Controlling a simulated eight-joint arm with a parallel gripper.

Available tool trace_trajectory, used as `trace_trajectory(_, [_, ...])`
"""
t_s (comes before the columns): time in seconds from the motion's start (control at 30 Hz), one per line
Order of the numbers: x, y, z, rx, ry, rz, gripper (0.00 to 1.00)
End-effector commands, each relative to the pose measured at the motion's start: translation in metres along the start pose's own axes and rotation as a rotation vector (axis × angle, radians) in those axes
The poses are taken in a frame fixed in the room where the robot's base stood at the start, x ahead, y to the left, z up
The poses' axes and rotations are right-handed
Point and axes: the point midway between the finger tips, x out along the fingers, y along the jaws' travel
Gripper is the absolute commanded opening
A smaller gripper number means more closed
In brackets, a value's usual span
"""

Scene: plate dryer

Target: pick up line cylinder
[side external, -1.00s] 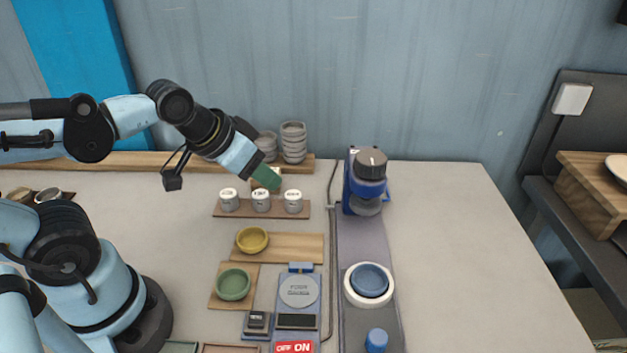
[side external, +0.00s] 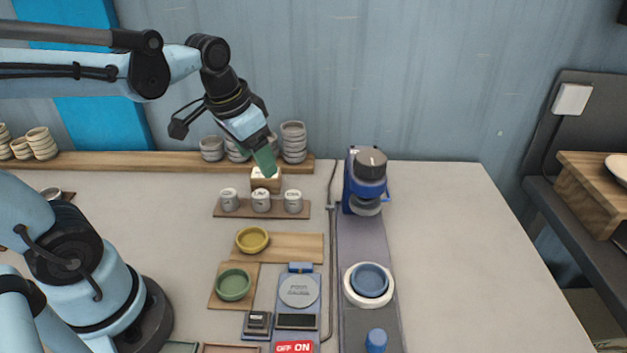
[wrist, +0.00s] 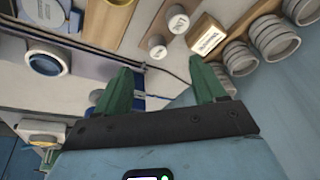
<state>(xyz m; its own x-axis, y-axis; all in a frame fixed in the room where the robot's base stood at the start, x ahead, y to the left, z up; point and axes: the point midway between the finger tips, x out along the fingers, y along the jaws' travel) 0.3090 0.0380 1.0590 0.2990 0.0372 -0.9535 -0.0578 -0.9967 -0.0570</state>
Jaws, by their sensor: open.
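Three small grey cylinders with pale labelled tops stand in a row on a wooden tray (side external: 245,213) in the side external view: left (side external: 229,200), middle (side external: 261,200) and right (side external: 293,202). The labels are too small to read, so I cannot tell which is the line cylinder. My gripper (side external: 268,170) is above and behind the row, its green fingers pointing down near a wooden block. In the wrist view my gripper (wrist: 160,65) is open, with nothing between its fingers. Two cylinders (wrist: 157,47) (wrist: 178,19) show clearly ahead of the fingers.
The wooden block (side external: 266,184) with a white top stands behind the middle cylinder. Stacked grey bowls (side external: 293,143) sit on the back shelf. A blue machine (side external: 367,180) stands to the right. Yellow (side external: 252,239) and green (side external: 233,284) bowls lie in front. The right tabletop is clear.

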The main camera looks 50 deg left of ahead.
Motion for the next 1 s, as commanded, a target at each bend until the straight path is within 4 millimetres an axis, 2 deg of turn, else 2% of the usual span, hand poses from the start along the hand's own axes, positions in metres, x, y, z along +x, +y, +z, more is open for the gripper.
trace_trajectory(0.2, [0.006, -0.029, -0.011, 0.040, -0.199, 0.034, 0.70])
trace_trajectory(0.37, [0.010, -0.041, -0.013, 0.060, -0.278, 0.060, 0.70])
trace_trajectory(0.57, [0.019, -0.043, -0.011, 0.067, -0.302, 0.069, 0.70])
trace_trajectory(1.0, [0.071, -0.040, 0.005, 0.066, -0.299, 0.068, 0.70])
